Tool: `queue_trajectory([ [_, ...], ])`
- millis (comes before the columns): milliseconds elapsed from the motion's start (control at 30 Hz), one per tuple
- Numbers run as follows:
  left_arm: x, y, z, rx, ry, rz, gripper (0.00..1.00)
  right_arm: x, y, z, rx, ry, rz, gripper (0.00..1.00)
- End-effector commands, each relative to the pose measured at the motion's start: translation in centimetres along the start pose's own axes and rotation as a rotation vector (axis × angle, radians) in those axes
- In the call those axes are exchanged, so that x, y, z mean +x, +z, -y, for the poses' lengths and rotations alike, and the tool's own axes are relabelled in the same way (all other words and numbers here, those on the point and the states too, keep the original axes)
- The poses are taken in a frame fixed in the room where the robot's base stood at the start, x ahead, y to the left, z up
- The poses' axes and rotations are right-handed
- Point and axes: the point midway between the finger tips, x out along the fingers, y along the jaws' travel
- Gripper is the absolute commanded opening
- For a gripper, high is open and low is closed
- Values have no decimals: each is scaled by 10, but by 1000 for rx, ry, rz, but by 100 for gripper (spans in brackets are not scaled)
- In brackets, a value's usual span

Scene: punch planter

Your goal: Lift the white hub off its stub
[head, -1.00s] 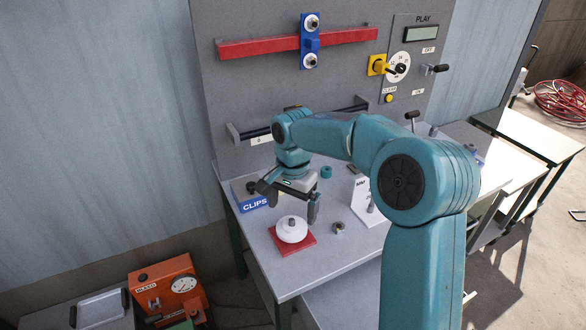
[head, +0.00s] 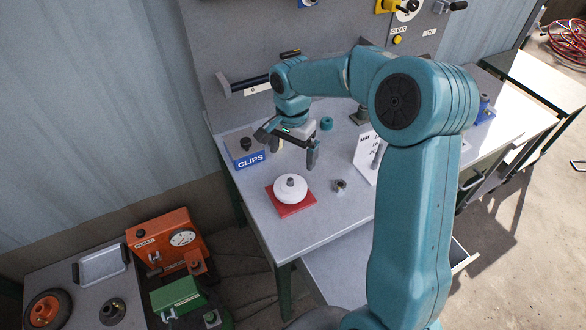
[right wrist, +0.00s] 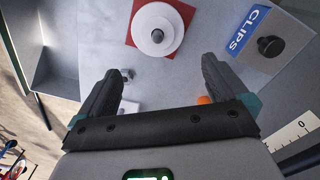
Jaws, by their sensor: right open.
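The white hub (head: 291,189) is a round disc with a grey stub end showing at its centre. It sits on a red square base (head: 292,210) on the grey table. In the right wrist view the hub (right wrist: 157,42) lies beyond the fingertips, near the top of the picture. My right gripper (head: 286,151) is open and empty, above the table and behind the hub, apart from it. Both its fingers (right wrist: 158,78) show in the right wrist view with a wide gap. My left gripper is not in view.
The blue CLIPS box (head: 246,149) stands left of the gripper. A small metal nut (head: 340,186) lies right of the hub, and a white marked plate (head: 367,157) stands further right. A teal ring (head: 326,124) lies behind. An orange gauge unit (head: 165,240) stands lower left.

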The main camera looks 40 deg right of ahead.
Motion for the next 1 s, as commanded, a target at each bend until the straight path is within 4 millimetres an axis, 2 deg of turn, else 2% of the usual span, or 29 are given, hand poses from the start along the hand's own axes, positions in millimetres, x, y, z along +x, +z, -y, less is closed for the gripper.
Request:
queue_trajectory([
  [300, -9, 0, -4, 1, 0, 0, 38, 69, -1, -2, 0, 5, 4, 100],
  [500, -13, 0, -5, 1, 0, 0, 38, 98, -4, -1, 1, 3, 1, 100],
  [667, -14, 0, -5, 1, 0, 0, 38, 108, -5, 1, 1, 0, 1, 100],
  [933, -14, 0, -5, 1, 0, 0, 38, 110, -5, 1, 1, 0, 0, 100],
  [967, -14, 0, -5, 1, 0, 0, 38, 110, -5, 1, 1, 0, 0, 94],
  [1000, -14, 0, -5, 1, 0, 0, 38, 110, -5, 1, 1, 0, 0, 80],
])
